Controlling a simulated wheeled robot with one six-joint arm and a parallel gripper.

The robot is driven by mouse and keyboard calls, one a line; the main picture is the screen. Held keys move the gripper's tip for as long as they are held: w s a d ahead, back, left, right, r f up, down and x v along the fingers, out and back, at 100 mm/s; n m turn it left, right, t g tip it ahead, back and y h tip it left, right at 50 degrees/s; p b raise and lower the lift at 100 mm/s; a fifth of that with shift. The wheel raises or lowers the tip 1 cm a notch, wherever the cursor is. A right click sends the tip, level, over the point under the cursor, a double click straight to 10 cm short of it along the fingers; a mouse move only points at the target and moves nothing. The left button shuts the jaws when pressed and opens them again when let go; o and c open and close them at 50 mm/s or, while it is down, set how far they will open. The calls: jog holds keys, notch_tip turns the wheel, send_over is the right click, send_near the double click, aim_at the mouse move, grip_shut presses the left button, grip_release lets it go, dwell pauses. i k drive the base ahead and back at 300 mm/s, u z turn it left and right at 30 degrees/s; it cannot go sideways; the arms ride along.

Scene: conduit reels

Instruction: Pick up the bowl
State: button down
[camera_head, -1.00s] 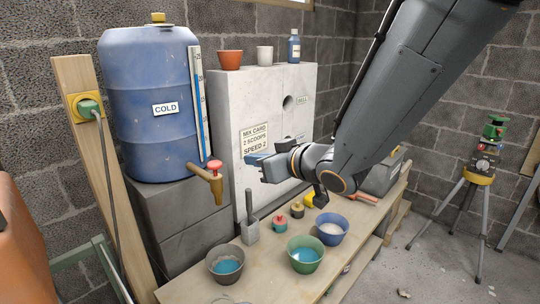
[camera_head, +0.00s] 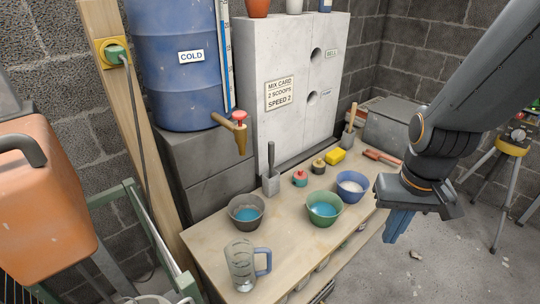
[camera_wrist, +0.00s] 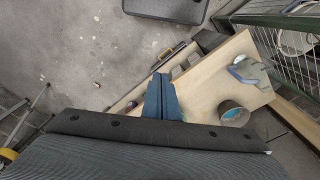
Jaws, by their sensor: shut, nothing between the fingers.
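Three bowls stand upright in a row on the wooden bench (camera_head: 212,245) in the head view. The grey bowl (camera_head: 246,220) and the green bowl (camera_head: 323,217) hold blue liquid. The blue bowl (camera_head: 351,193) at the right holds white stuff. My gripper (camera_head: 396,228) points down past the bench's right edge, to the right of the bowls and apart from them. Its blue fingers (camera_wrist: 162,100) are together and empty in the wrist view. A grey bowl with blue liquid (camera_wrist: 234,113) shows there to the right of the fingers.
A clear measuring jug (camera_head: 242,268) stands at the bench's near end. A brass tap (camera_head: 235,130) juts out above. Open floor lies right of the bench.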

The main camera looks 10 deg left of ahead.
aim_at(246, 210)
jog(key=u, duration=1.45)
jog(key=k, duration=0.6)
jog(key=z, duration=0.65)
jog(key=i, duration=0.9)
jog(key=u, duration=0.1)
